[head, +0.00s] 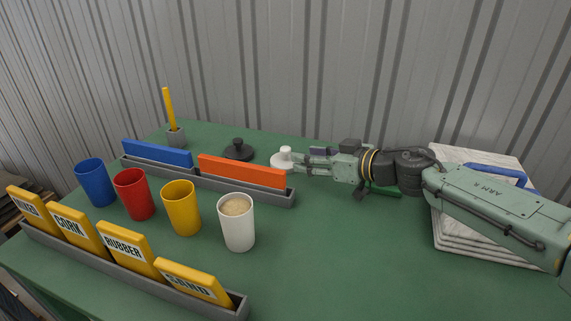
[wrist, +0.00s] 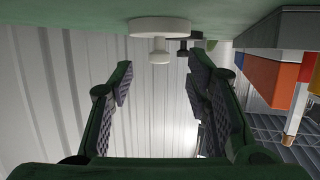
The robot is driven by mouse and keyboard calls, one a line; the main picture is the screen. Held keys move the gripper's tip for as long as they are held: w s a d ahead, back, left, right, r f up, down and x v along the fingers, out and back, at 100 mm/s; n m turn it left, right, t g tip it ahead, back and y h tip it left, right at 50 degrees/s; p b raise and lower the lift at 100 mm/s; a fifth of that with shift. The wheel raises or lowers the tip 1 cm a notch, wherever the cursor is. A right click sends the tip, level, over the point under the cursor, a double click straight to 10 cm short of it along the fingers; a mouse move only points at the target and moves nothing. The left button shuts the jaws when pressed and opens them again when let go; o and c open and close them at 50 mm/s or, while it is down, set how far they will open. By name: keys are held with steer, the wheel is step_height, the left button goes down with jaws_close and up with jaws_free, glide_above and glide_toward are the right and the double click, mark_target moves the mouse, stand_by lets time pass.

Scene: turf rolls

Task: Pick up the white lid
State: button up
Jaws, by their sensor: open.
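The white lid (head: 279,164) lies flat on the green table near the back, with its round knob up. It also shows upside down at the top of the wrist view (wrist: 160,26). My gripper (head: 295,160) reaches in from the right, low over the table, with its fingertips close beside the lid's knob. In the wrist view my gripper (wrist: 160,82) has its two padded fingers spread apart, with nothing held. The knob lines up with the gap between them. I cannot tell whether it is inside the gap.
A black lid (head: 237,152) lies left of the white one. A grey rack with an orange board (head: 241,171) and a blue board (head: 157,153) stands in front. Blue, red, yellow and white cups (head: 238,230) stand nearer. Stacked white sheets (head: 468,233) lie at right.

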mark_target(289, 151)
steer(key=b+x, duration=0.4)
steer(key=x, duration=0.1)
steer(key=shift+r, duration=0.25)
steer(key=shift+w+a, duration=0.35)
steer(key=shift+r, duration=0.15)
steer(key=shift+c, duration=0.5)
jaws_close()
